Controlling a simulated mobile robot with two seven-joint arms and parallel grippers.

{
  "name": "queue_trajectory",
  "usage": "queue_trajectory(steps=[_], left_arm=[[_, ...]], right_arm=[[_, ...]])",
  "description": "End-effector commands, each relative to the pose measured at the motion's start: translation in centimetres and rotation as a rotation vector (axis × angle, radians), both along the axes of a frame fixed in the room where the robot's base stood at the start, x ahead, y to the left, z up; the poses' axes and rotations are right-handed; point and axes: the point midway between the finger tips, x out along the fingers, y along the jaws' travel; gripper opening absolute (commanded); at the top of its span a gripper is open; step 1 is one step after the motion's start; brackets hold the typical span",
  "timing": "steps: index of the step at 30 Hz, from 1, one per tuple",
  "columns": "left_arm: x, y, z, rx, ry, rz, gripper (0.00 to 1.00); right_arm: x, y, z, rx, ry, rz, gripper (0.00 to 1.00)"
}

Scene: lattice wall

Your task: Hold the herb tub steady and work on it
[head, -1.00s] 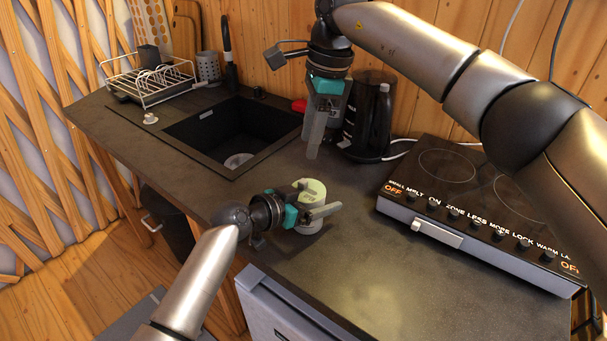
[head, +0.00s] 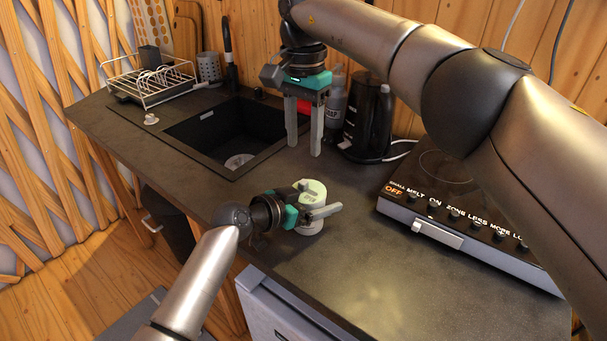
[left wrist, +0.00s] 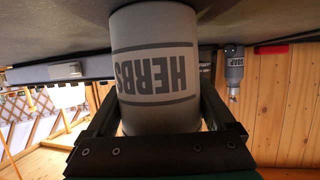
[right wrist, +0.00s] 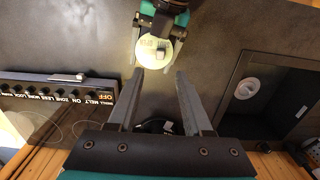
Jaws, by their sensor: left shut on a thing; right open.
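The herb tub is a pale cylinder with a greenish-yellow lid (head: 313,188). It stands upright on the dark worktop, near its front edge. In the left wrist view the tub (left wrist: 155,45) shows grey bands and the upside-down word HERBS. My left gripper (head: 318,203) is shut around the tub's sides. My right gripper (head: 304,149) is open and empty, fingers pointing down, above the worktop behind the tub and apart from it. In the right wrist view the lid (right wrist: 152,52) shows beyond the open fingertips, with a small grey piece on it.
A black sink (head: 225,130) lies behind and left of the tub. A black kettle (head: 370,115) and a grey soap bottle (head: 336,100) stand near the back wall. A hob (head: 470,220) sits at the right. The front worktop between tub and hob is clear.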

Motion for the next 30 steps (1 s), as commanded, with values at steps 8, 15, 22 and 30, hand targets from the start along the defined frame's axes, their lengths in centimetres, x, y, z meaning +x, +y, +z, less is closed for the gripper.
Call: queue_trajectory(steps=[8,15,22,30], left_arm=[[0.0,0.0,-0.1,0.001,0.002,-0.001,0.35],[0.0,0.0,-0.1,0.001,0.002,-0.001,0.35],[0.0,0.0,-0.1,0.001,0.002,-0.001,0.35],[0.0,0.0,-0.1,0.001,0.002,-0.001,0.35]], right_arm=[[-0.1,0.0,-5.8,0.0,0.004,-0.002,0.5],[0.0,0.0,-8.5,0.0,0.001,-0.002,0.5],[0.0,0.0,-8.9,0.001,-0.001,-0.002,0.5],[0.0,0.0,-8.9,0.001,0.0,-0.002,0.34]])
